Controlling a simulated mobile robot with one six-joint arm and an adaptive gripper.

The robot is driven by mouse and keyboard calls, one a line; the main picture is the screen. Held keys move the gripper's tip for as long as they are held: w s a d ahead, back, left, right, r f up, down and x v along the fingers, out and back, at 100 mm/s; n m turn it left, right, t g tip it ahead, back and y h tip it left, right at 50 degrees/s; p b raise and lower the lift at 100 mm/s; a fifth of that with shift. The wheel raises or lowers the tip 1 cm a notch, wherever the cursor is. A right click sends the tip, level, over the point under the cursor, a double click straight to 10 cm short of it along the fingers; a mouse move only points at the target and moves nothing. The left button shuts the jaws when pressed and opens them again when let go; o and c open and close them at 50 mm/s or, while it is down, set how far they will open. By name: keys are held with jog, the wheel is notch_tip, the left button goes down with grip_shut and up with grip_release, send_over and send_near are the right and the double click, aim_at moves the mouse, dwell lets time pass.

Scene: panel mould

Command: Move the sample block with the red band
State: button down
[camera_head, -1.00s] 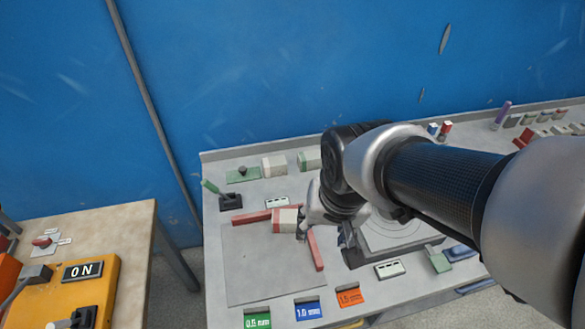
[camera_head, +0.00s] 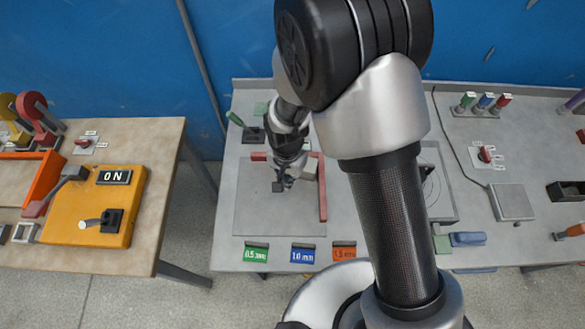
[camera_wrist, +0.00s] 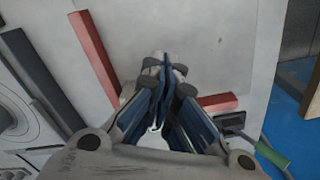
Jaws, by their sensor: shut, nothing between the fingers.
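The sample block (camera_head: 309,169) stands on the grey plate (camera_head: 262,215), in the corner where two red bars meet. Only part of its pale body shows in the head view; its red band is hidden by my gripper. My gripper (camera_head: 279,186) is shut and empty, pointing down beside the block, on its left in the head view. In the wrist view my gripper (camera_wrist: 166,68) has its blue fingers together, and a pale patch beside them is probably the block. I cannot tell whether the fingers touch the block.
A long red bar (camera_head: 322,190) and a shorter red bar (camera_head: 258,156) edge the plate. Green, blue (camera_head: 302,253) and orange thickness labels line the table front. A green-handled tool (camera_head: 236,119) stands at the back left. The plate's front left is clear.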

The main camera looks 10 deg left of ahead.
notch_tip(320, 180, down, 8)
jog(key=shift+r+b, duration=0.15)
jog(key=shift+b, duration=0.4)
jog(key=w, duration=0.1)
jog(key=w+d, duration=0.1)
jog(key=w, duration=0.1)
jog(key=shift+w+r, duration=0.1)
jog(key=shift+w, duration=0.4)
jog(key=shift+w, duration=0.1)
